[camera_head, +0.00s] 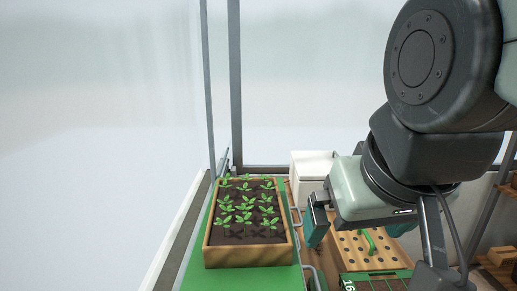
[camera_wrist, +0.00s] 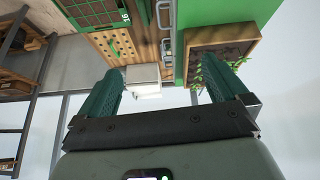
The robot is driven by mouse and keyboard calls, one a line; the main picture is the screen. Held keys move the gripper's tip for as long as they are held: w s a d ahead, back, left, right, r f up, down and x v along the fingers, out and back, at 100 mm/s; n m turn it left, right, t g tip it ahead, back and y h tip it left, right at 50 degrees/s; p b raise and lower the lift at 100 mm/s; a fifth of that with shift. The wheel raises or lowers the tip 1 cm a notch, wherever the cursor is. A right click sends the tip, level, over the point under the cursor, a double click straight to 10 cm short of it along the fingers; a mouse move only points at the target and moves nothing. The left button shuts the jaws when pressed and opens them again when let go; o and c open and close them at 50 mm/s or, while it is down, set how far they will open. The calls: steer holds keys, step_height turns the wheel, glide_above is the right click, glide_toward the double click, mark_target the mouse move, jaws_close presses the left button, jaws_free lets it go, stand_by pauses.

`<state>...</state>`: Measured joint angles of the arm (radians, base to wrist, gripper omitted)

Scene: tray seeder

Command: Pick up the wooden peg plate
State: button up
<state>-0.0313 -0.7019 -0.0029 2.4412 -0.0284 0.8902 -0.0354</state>
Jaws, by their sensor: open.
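The wooden peg plate (camera_head: 352,257) lies on the bench, a light wood board with rows of dark holes and a green handle (camera_head: 369,241) on top. My gripper (camera_head: 358,236) is above it in the head view and hides part of its far side. My gripper is open, with its two teal fingers wide apart and nothing between them. In the wrist view the peg plate (camera_wrist: 128,41) with its green handle (camera_wrist: 114,47) shows beyond the left finger of my gripper (camera_wrist: 166,75), apart from it.
A wooden planter of seedlings (camera_head: 247,256) stands on a green surface (camera_head: 240,279) at left. A white box (camera_head: 312,164) stands behind the peg plate. A green grid tray marked 16 (camera_head: 376,283) is in front of it. Metal handles (camera_head: 296,215) lie between planter and plate. Shelves stand at right.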

steer(key=shift+s+a+f, duration=0.15)
steer(key=shift+s+f, duration=0.6)
steer(key=shift+s, duration=0.15)
steer(key=c, duration=1)
